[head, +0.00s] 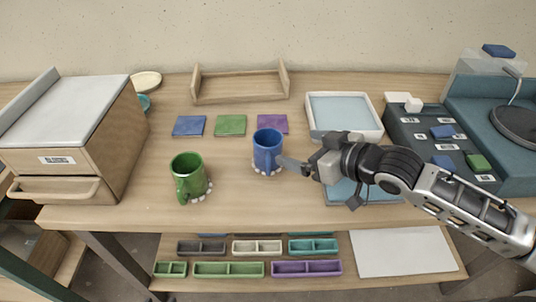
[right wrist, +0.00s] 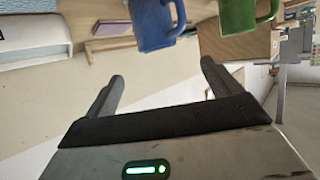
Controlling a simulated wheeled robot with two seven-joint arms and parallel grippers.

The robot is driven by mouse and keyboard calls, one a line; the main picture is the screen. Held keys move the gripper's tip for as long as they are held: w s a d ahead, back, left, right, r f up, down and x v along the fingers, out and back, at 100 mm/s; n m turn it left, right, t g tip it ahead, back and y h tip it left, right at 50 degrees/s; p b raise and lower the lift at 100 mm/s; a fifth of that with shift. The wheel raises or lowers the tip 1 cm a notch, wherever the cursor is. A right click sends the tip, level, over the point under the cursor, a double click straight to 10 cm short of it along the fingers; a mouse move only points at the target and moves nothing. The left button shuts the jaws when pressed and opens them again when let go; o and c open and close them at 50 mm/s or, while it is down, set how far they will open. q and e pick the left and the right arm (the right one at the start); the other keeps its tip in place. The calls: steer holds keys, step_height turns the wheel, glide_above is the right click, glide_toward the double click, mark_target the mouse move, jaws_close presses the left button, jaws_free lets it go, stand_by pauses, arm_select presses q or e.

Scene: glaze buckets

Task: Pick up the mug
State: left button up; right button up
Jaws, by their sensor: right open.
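A blue mug (head: 267,150) stands upright near the middle of the table, its handle toward the front. A green mug (head: 188,174) stands upright to its left, nearer the front edge. My right gripper (head: 285,163) is just right of the blue mug, a finger pointing at it near its handle. In the right wrist view the gripper (right wrist: 162,70) is open and empty, with the blue mug (right wrist: 153,24) beyond the fingertips and the green mug (right wrist: 237,14) beside it. I cannot tell whether a finger touches the blue mug. My left gripper is not in view.
Blue (head: 189,126), green (head: 231,125) and purple (head: 272,123) tiles lie behind the mugs. A wooden rack (head: 240,98) and a white-rimmed tray (head: 381,136) stand farther back. A wooden drawer box (head: 112,150) is at left. Equipment fills the right side.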

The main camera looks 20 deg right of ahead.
glide_toward(259, 131)
steer(key=f, duration=0.2)
steer(key=shift+x, duration=3.05)
steer(key=shift+r, duration=0.2)
steer(key=c, duration=1.6)
steer(key=shift+w+r, duration=0.1)
steer(key=shift+r, duration=0.6)
steer(key=s+d+r, duration=0.2)
steer(key=s+r, duration=0.9)
steer(key=s, duration=0.3)
steer(key=shift+r, duration=0.3)
